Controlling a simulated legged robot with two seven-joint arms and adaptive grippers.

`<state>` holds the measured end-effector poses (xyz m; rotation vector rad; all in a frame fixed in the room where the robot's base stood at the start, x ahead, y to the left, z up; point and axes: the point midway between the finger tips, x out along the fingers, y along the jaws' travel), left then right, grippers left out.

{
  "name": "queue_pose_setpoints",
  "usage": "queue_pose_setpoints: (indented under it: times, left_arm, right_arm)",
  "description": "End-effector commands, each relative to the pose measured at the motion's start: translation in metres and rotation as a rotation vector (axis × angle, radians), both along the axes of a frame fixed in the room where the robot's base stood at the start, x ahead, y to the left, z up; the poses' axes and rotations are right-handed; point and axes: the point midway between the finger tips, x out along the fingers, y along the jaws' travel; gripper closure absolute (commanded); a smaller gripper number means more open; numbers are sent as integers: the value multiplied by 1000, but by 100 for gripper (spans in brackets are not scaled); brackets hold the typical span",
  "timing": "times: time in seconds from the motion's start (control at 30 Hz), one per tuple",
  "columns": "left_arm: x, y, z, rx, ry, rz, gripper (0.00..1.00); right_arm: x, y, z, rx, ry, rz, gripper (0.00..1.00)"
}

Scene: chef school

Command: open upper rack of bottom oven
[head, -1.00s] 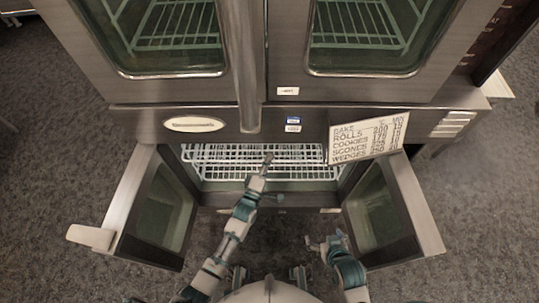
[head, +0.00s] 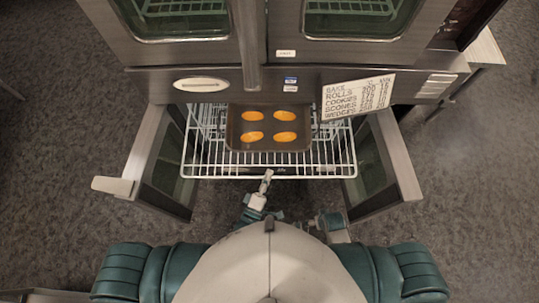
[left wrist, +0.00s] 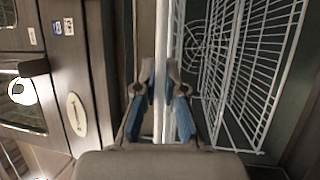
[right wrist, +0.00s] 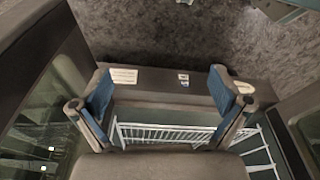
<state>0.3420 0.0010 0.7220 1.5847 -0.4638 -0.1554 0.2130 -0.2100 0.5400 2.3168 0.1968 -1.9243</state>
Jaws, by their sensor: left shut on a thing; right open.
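The upper rack (head: 330,150) of the bottom oven is pulled out well past the oven front, between the two open doors. A dark tray (head: 233,135) with several orange pieces of food sits on it. My left gripper (head: 267,176) is at the middle of the rack's front edge. In the left wrist view, its fingers (left wrist: 163,85) are closed around a white rack bar (left wrist: 161,118). My right gripper (right wrist: 160,90) is open and empty, facing the oven, with white rack wires (right wrist: 160,134) beyond its fingers. In the head view the right hand is mostly hidden by my body.
The bottom oven's left door (head: 150,170) and right door (head: 385,165) stand open on either side of the rack. A sign (head: 356,97) with baking times hangs on the oven front at right. The upper oven (head: 185,55) is shut. Grey floor (head: 60,130) is clear at both sides.

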Motion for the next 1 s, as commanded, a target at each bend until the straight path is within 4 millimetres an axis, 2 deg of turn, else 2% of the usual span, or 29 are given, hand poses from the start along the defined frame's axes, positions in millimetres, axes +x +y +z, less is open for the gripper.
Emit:
queue_pose_setpoints:
  times: [0.1, 0.3, 0.5, 0.87, 0.9, 1.0]
  left_arm:
    - [-23, 6, -6, 10, 13, 5, 100]
    - [-48, 5, -7, 9, 13, 5, 100]
    - [-58, 5, -7, 10, 13, 5, 100]
    - [-59, 5, -7, 9, 13, 5, 100]
    - [-60, 5, -7, 9, 13, 5, 86]
    - [-60, 4, -7, 8, 12, 4, 66]
  right_arm:
    - [-2, 0, -9, 0, 4, 1, 0]
    - [-5, 0, -20, -1, 8, 2, 0]
    - [-7, 0, -25, -1, 9, 2, 0]
    - [-7, -3, -26, 3, 11, 3, 0]
    - [-7, -3, -26, 3, 11, 3, 0]
    - [-7, -3, -26, 3, 11, 3, 0]
